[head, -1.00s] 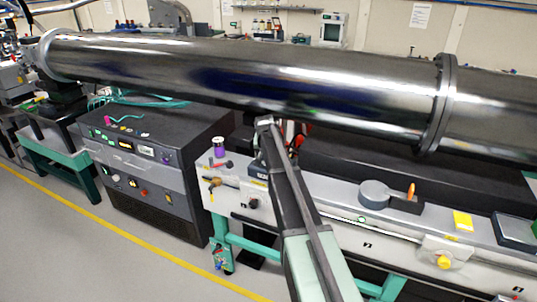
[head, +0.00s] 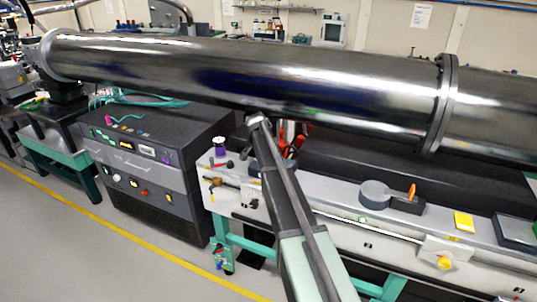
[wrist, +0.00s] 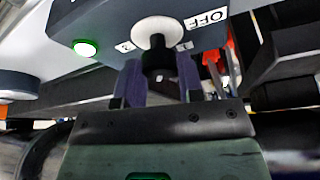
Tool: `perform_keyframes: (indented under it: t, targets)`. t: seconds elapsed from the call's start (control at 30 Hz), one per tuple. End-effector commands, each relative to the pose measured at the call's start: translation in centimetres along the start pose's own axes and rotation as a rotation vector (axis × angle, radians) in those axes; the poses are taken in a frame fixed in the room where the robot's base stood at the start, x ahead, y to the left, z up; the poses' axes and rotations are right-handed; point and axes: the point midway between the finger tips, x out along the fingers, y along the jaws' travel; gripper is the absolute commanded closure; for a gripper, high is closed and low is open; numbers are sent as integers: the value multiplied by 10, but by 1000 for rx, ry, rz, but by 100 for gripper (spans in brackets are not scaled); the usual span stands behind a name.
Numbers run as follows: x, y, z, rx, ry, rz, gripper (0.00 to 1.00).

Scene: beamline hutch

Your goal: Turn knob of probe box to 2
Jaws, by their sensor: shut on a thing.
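The probe box (wrist: 112,27) is blue-grey and fills the upper middle of the wrist view. On its face is a black knob (wrist: 158,58) in front of a round white disc (wrist: 157,31). A green lamp (wrist: 85,48) glows at the left. My gripper (wrist: 158,74) is shut on the knob, one dark purple finger on each side. I cannot tell where the knob points. In the head view, my arm hides the gripper and knob.
A large steel tube (head: 250,80) passes close above my arm. The grey bench (head: 335,205) carries a purple-labelled bottle (head: 219,146), a round grey device (head: 376,193) and a yellow block (head: 464,221). A dark instrument rack (head: 150,165) stands at the left.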

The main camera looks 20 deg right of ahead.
Motion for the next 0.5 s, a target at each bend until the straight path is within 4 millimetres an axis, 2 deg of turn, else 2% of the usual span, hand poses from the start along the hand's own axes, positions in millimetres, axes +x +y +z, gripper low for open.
perform_keyframes:
  t: [0.27, 0.3, 0.47, 0.5]
  targets:
    - [0, 0, 0, 0, -1, 0, 89]
    - [0, 0, 0, 0, -1, 0, 64]
    - [0, 0, 0, 0, -1, 0, 40]
    - [0, 0, 0, 0, -1, 0, 40]
